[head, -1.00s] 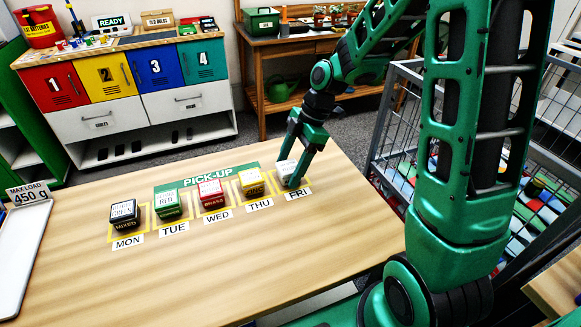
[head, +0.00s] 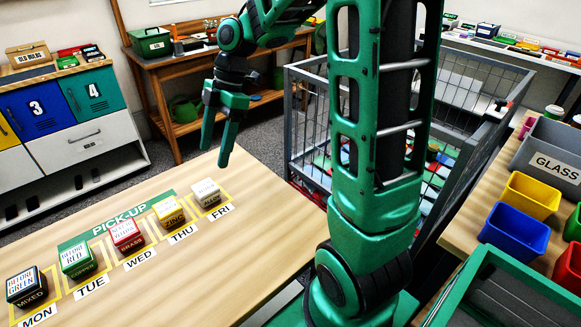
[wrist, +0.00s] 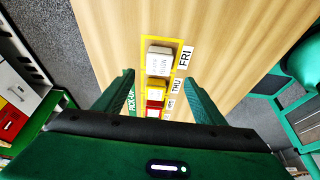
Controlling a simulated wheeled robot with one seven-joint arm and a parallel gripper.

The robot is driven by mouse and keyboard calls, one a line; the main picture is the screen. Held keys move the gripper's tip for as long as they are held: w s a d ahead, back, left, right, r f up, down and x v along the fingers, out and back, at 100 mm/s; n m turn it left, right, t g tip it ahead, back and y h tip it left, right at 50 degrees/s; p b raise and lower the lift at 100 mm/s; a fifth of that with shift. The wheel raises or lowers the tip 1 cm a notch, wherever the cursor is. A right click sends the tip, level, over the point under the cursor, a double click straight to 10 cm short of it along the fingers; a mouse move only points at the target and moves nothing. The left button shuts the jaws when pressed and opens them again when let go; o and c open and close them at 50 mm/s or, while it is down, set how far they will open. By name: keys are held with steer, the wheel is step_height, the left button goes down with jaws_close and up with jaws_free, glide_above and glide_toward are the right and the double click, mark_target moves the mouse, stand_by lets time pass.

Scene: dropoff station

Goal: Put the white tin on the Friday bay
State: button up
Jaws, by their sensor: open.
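The white tin (head: 206,194) stands in the yellow-outlined Friday bay (head: 214,213), at the right end of the pick-up row on the wooden table. The tin also shows in the wrist view (wrist: 159,60), within the yellow outline beside the FRI label. My gripper (head: 215,158) is open and empty. It hangs above and behind the tin in the head view, clear of it. In the wrist view the two fingers (wrist: 160,82) are spread apart and nothing is between them at their height.
The yellow tin (head: 169,212), red tin (head: 127,235), green tin (head: 78,258) and black tin (head: 26,287) stand in the neighbouring bays. A wire cage cart (head: 305,120) stands right of the table. The table's front right (head: 240,260) is clear. Coloured bins (head: 515,232) stand far right.

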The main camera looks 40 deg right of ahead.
steer(key=s+d+m+h, duration=0.1)
steer(key=s+d+m, duration=0.3)
steer(key=s+m, duration=0.4)
steer(key=s+d+f+m+h, duration=0.1)
steer(key=s+d+m, duration=0.4)
steer(key=s+m, duration=0.3)
steer(key=s+d+m+h, duration=0.2)
steer(key=s+d+m, duration=0.2)
steer(key=s+m, duration=0.4)
steer(key=shift+s+d+f, duration=0.25)
steer(key=shift+s+f, duration=0.05)
steer(key=shift+s, duration=0.8)
